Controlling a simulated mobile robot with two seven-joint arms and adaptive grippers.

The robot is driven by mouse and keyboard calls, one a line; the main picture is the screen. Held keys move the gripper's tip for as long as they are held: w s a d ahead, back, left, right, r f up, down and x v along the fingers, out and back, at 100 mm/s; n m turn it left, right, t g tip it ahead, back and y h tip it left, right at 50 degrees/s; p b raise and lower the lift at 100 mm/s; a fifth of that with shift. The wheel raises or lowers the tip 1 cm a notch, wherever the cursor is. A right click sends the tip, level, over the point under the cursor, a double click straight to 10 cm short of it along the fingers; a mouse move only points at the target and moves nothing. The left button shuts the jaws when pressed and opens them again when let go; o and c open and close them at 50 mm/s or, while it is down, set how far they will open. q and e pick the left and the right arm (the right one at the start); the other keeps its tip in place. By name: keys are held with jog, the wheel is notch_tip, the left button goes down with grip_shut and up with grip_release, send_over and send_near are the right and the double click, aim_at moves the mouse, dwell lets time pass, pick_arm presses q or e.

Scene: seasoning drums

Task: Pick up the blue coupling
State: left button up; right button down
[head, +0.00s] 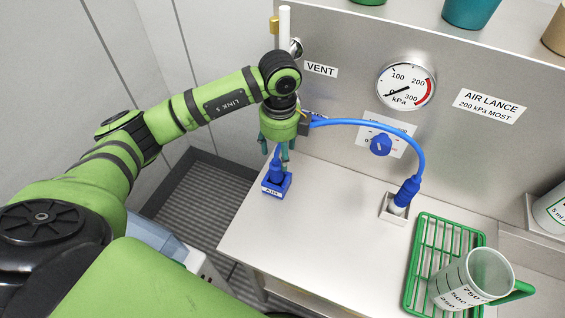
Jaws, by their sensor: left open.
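My left gripper (276,152) is open, with its teal fingers pointing down above the left part of the bench. A blue coupling (276,171) stands upright in a blue labelled block (277,187) just below the fingertips. Its upper part reaches up toward the fingers; I cannot tell whether they touch it. A second blue fitting (407,191), at the end of a blue hose (385,127), stands slightly tilted in a white square holder (393,211) further right. The hose's other end is hidden near my wrist. My right gripper is not in view.
A green wire rack (424,262) with a measuring jug (468,281) stands at the front right. A blue knob (380,145) and pressure gauge (406,86) are on the back panel. A white post (285,25) rises behind my wrist. The bench middle is clear.

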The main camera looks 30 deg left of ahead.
aim_at(276, 160)
pick_arm(q)
jog(key=shift+s+a+f+p, duration=0.15)
jog(key=shift+s+f+p, duration=0.25)
jog(key=shift+f+p, duration=0.25)
jog(key=shift+s+a+f+p, duration=0.1)
jog(key=shift+s+f+p, duration=0.25)
jog(key=shift+f+p, duration=0.2)
jog(key=f, duration=0.2)
jog(key=shift+w+a+f+p, duration=0.1)
jog(key=shift+w+f+p, duration=0.1)
jog(key=shift+f+p, duration=0.2)
jog(key=shift+f, duration=0.5)
grip_shut()
jog(key=shift+r, duration=0.15)
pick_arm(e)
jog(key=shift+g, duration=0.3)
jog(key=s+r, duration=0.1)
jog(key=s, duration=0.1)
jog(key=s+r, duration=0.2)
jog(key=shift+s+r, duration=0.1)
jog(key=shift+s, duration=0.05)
